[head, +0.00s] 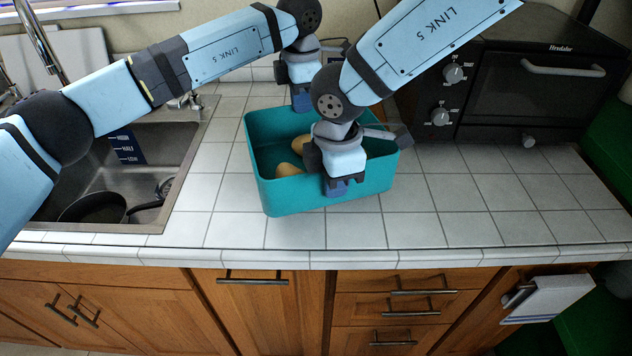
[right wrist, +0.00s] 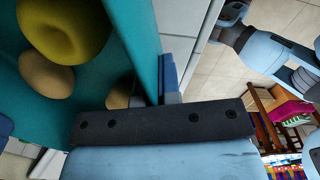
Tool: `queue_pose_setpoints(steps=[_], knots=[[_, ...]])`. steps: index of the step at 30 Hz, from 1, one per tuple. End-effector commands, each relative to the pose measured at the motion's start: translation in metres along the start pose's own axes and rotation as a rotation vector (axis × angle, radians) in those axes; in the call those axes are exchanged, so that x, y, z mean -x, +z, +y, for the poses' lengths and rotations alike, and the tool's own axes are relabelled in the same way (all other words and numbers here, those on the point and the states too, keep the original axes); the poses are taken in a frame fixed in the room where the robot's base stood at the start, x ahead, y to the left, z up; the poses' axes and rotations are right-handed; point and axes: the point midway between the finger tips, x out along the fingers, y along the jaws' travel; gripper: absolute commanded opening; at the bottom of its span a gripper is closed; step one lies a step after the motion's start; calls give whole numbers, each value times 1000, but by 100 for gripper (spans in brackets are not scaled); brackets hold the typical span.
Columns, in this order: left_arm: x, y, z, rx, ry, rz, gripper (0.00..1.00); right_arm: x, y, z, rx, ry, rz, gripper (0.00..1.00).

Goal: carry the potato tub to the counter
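The teal potato tub (head: 290,196) is over the tiled counter (head: 435,215), between the sink and the oven. It looks set down, though its underside is hidden. Potatoes (head: 289,170) lie inside; the right wrist view shows several, including a yellowish one (right wrist: 66,28). My left gripper (head: 301,102) is at the tub's far wall and appears shut on it, its fingertips partly hidden. My right gripper (head: 338,187) is at the near wall. In the right wrist view the tub wall (right wrist: 143,40) runs between its fingers, one blue finger outside it.
The sink (head: 180,165) with a dark pan (head: 92,208) is left of the tub. A black oven (head: 540,95) stands at the back right. Bare counter lies right of the tub, and the counter's front edge (head: 310,257) is close in front.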

Motion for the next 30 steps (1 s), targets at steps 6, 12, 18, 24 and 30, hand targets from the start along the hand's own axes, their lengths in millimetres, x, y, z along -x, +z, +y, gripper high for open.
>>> queue_pose_setpoints(steps=[6, 12, 18, 24, 30], knots=[[0, 1, -1, -2, -1, 0, 0, 1, 0, 1, -1, 3, 1, 0], [-2, 1, -1, -2, -1, 0, 0, -2, 0, 1, -1, 3, 1, 0], [-10, 0, -1, -2, -1, 0, 0, -10, 0, 1, -1, 3, 1, 0], [-24, 0, -1, -2, -1, 0, 0, -23, 0, 1, -1, 3, 1, 0], [-37, 0, -1, -2, -1, 0, 0, -37, 0, 1, -1, 3, 1, 0]])
